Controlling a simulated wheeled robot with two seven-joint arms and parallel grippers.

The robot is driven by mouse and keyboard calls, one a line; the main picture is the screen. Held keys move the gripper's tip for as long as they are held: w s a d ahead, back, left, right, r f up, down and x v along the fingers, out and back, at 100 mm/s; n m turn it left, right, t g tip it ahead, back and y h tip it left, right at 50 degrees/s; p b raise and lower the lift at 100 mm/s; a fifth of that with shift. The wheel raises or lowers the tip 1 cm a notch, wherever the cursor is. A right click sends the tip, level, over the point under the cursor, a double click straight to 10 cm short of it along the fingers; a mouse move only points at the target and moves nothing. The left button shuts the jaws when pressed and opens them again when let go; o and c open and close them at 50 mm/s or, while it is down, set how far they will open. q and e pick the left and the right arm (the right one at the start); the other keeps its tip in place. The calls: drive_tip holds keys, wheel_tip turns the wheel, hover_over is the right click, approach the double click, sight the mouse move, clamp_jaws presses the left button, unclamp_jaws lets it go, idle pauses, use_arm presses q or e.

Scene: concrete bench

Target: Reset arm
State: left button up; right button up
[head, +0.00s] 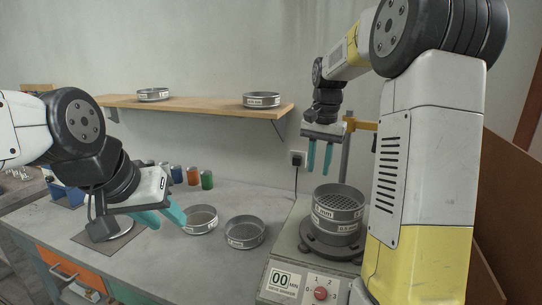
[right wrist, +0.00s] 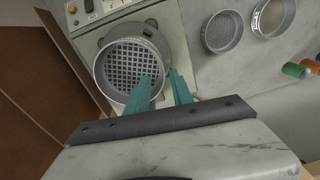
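My right gripper (head: 320,156) is raised above the sieve shaker (head: 284,248), pointing down, its teal fingers apart with nothing between them. The fingers also show in the right wrist view (right wrist: 164,90), overlapping the edge of the stacked sieve (right wrist: 112,70). In the head view the sieve stack (head: 337,212) sits upright on the shaker, below the gripper and apart from it. My left gripper (head: 163,220) is low over the bench at left, fingers apart and empty, near a grey sieve (head: 200,220).
Another sieve (head: 244,232) lies on the bench (head: 190,265) beside the first. A wooden shelf (head: 200,104) holds two sieves. Several coloured jars (head: 192,176) stand near the wall. A brown panel (head: 505,200) stands at the right. The front middle of the bench is clear.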

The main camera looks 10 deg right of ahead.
drive_tip(key=s+a+n+t+y, duration=0.1)
drive_tip(key=s+a+n+t, duration=0.1)
drive_tip(key=s, duration=0.9)
drive_tip(key=s+a+r+n+t, duration=0.1)
drive_tip(key=s+a+n+t, duration=0.2)
drive_tip(key=s, duration=0.9)
drive_tip(key=shift+s+a+r+n+t+y, duration=0.2)
drive_tip(key=shift+a+r+n+t+y, duration=0.15)
drive_tip(key=shift+a+n, duration=0.55)
